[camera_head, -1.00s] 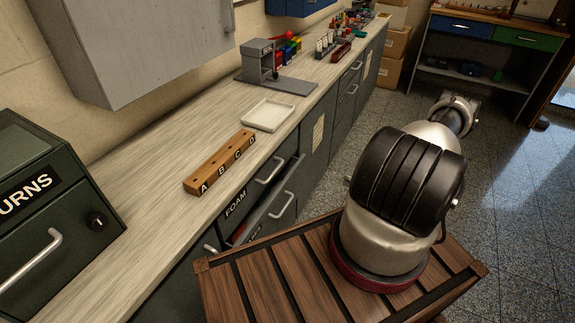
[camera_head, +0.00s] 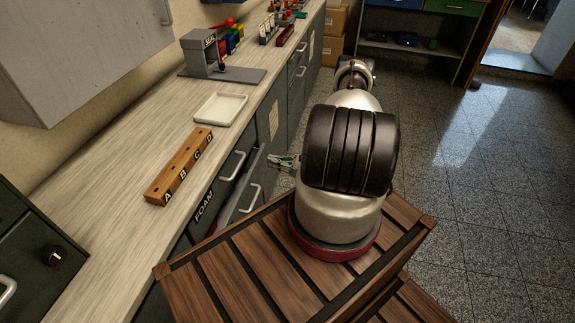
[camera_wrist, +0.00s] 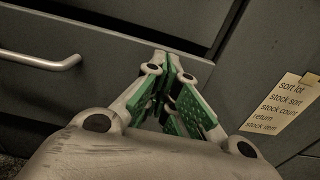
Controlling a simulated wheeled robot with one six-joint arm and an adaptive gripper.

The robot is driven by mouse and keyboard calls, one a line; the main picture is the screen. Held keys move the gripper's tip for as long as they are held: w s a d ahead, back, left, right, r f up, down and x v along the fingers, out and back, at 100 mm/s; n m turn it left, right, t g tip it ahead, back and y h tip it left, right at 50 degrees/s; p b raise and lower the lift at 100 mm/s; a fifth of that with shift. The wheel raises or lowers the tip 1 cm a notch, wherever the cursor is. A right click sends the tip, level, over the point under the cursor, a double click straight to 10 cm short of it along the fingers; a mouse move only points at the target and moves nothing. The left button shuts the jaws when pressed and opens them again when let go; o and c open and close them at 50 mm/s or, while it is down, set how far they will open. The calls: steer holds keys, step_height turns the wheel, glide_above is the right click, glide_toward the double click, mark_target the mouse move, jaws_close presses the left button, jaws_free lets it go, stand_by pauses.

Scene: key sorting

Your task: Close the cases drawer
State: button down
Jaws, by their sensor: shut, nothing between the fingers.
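The cases drawer (camera_head: 252,197) is the grey lower drawer under the one labelled FOAM (camera_head: 204,206). It stands partly open, with a gap behind its front panel; its own label is not visible now. In the wrist view its front (camera_wrist: 95,95) fills the left, with a pale bar handle (camera_wrist: 40,61). My gripper (camera_head: 280,161) is beside the far right end of the drawer front, right of the handle. In the wrist view my gripper (camera_wrist: 171,68) has green pads, is shut and empty, with tips close to the panel's right end. I cannot tell whether they touch it.
The counter holds a wooden block marked A to D (camera_head: 180,168), a white tray (camera_head: 221,108) and a grey stand (camera_head: 205,52). A cabinet door with a paper list (camera_wrist: 283,103) is right of the drawer. Open tiled floor (camera_head: 490,200) lies to the right.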

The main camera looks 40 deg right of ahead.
steer(key=shift+x, duration=1.45)
steer(key=shift+w, duration=0.1)
steer(key=x, duration=0.4)
steer(key=shift+a, duration=0.1)
steer(key=shift+w, duration=0.15)
steer(key=shift+a, duration=0.1)
steer(key=shift+s+d, duration=0.3)
glide_toward(260, 159)
steer(key=shift+s+d+f, duration=0.2)
steer(key=shift+s+d, duration=0.25)
steer(key=shift+s+d+f, duration=0.15)
steer(key=shift+s+d, duration=0.3)
steer(key=shift+d, duration=0.05)
